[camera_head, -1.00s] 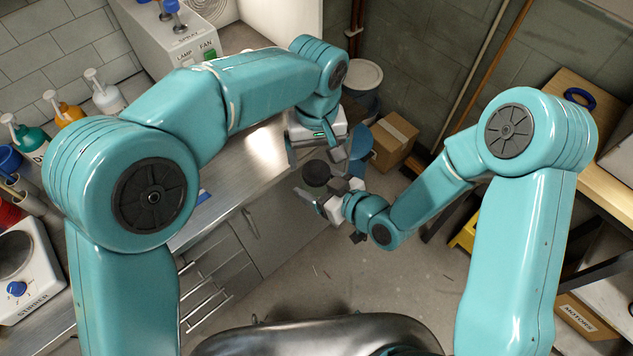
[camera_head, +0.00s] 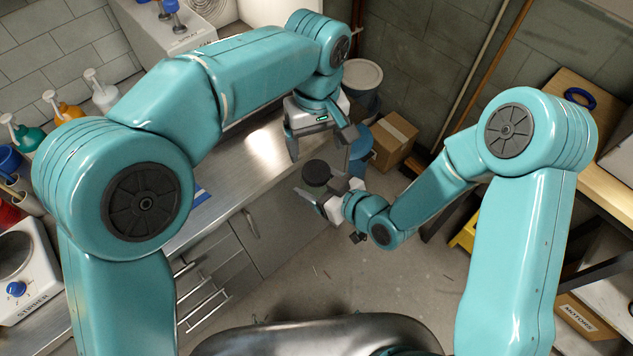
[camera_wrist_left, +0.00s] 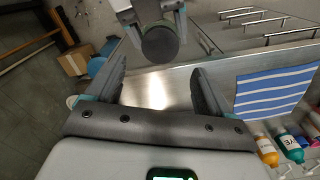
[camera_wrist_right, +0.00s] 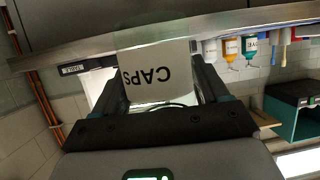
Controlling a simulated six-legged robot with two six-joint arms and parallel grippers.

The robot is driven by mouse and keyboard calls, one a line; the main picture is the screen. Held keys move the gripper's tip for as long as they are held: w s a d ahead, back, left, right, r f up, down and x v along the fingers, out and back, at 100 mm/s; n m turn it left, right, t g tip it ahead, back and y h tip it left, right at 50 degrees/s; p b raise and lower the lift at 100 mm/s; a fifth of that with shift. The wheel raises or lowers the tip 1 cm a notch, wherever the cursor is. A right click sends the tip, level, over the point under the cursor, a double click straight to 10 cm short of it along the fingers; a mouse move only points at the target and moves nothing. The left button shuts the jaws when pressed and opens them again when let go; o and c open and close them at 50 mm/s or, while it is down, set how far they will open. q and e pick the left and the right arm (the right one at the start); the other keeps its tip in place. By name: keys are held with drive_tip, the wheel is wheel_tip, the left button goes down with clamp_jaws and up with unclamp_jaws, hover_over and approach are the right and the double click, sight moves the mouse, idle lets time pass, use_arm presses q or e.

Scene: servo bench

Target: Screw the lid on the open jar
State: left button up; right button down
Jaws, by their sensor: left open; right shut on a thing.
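A dark round lid (camera_head: 317,173) sits over the top of the jar in the head view; the left wrist view shows it as a dark disc (camera_wrist_left: 160,44). The jar (camera_wrist_right: 155,72), clear with a white "CAPS" label, is held between the fingers of my right gripper (camera_wrist_right: 158,60), which is shut on it above the floor. In the head view the lid hides most of the jar. I cannot tell how tightly the lid sits. My left gripper (camera_head: 321,148) is open and empty, apart from the lid and just beyond it; its spread fingers also show in the left wrist view (camera_wrist_left: 159,75).
A steel counter (camera_head: 233,180) with drawers runs along the left. Pump bottles (camera_head: 70,113) and a stirrer (camera_head: 22,270) stand on it. A cardboard box (camera_head: 393,142) and a blue bin (camera_head: 361,150) stand behind the grippers. The floor (camera_head: 320,265) in front is clear.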

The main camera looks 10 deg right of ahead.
sight(316, 171)
use_arm(q)
wheel_tip(316, 171, down, 8)
drive_tip(key=shift+r, duration=0.2)
